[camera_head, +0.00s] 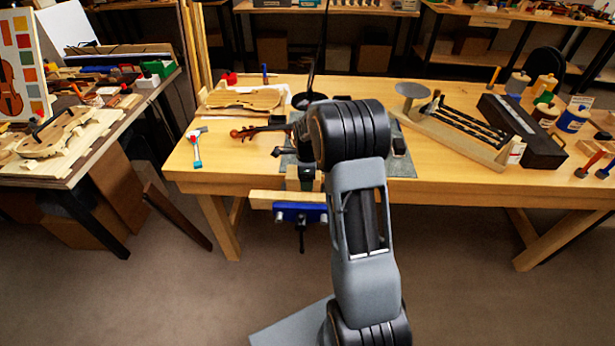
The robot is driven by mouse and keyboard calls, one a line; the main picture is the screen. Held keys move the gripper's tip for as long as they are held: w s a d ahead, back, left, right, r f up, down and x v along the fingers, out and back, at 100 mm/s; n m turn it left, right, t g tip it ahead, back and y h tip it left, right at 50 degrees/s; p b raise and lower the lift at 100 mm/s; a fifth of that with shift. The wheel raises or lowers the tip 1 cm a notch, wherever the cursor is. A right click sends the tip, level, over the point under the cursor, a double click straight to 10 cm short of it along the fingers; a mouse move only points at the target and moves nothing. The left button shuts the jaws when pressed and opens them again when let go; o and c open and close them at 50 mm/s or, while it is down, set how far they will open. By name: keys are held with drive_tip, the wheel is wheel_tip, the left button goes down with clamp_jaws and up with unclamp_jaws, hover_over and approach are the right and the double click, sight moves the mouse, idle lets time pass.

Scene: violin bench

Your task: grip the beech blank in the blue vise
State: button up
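The blue vise (300,212) is fixed at the front edge of the workbench, with its handle hanging below. A pale wooden bar (268,198) runs along the top of the vise; I cannot tell whether it is the beech blank or a jaw facing. My gripper (305,180) is just above the vise, pointing down, small and dark. My arm hides part of it and the right side of the vise. I cannot make out its fingers or whether it holds the blank.
A long dark case (522,130), a wooden tool rack (450,135) and several bottles stand on the right. A side table (75,170) is at left. Floor in front is mostly free.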

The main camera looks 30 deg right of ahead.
drive_tip(key=shift+f, duration=0.45)
drive_tip(key=o, duration=1.2)
drive_tip(key=shift+r, duration=0.1)
